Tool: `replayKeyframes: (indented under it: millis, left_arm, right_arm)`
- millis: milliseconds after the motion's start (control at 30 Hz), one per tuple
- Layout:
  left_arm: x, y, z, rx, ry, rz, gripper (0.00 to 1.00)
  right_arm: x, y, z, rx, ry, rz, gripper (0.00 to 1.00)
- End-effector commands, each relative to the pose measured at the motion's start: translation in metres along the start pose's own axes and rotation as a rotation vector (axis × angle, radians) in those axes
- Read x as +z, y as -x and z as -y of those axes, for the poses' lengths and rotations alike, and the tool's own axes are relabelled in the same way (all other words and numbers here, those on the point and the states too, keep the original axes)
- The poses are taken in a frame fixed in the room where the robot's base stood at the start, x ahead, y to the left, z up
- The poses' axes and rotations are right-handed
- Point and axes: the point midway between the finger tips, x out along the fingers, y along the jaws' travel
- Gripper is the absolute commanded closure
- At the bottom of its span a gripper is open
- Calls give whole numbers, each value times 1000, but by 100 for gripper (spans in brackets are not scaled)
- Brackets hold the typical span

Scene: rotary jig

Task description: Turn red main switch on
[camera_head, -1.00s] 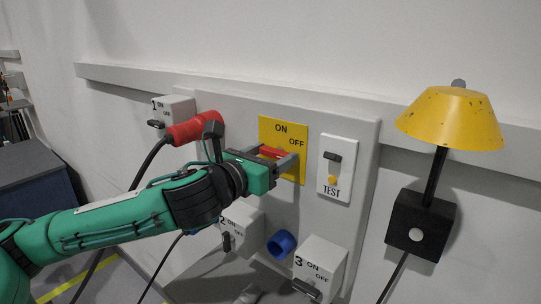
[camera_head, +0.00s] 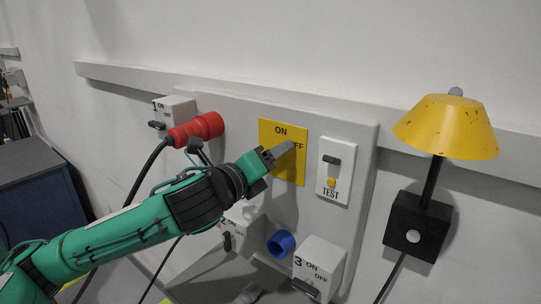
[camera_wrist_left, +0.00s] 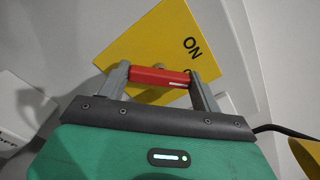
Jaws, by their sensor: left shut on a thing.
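The red main switch handle shows in the left wrist view (camera_wrist_left: 160,76), in front of a yellow plate (camera_wrist_left: 135,48) marked ON and OFF. In the head view the plate (camera_head: 271,148) is on the grey wall panel, and my gripper hides the handle. My left gripper (camera_head: 282,152) is at the plate, with one finger partly covering the OFF label. In the left wrist view my left gripper (camera_wrist_left: 158,78) is shut on the red handle, which spans between its two fingers. My right gripper is in neither view.
A white TEST box (camera_head: 335,170) is right of the plate. A red plug (camera_head: 200,129) with a black cable is left, a blue socket (camera_head: 281,243) below. Numbered switch boxes, including box 3 (camera_head: 320,262), surround them. A yellow lamp (camera_head: 446,126) is at the right.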

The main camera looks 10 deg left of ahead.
Motion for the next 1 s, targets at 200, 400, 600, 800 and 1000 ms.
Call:
replayKeyframes:
  millis: [200, 400, 600, 800, 1000]
  left_arm:
    - [1, 0, 0, 0, 208, 2, 57]
    - [1, 0, 0, 0, 396, 2, 57]
    - [1, 0, 0, 0, 565, 2, 57]
    - [1, 0, -1, 0, 694, 3, 57]
    - [1, 0, -1, 0, 775, 3, 57]
  right_arm:
    - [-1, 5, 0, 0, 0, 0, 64]
    - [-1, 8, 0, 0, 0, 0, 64]
    - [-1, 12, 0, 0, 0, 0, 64]
    - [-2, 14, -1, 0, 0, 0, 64]
    - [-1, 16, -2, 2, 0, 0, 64]
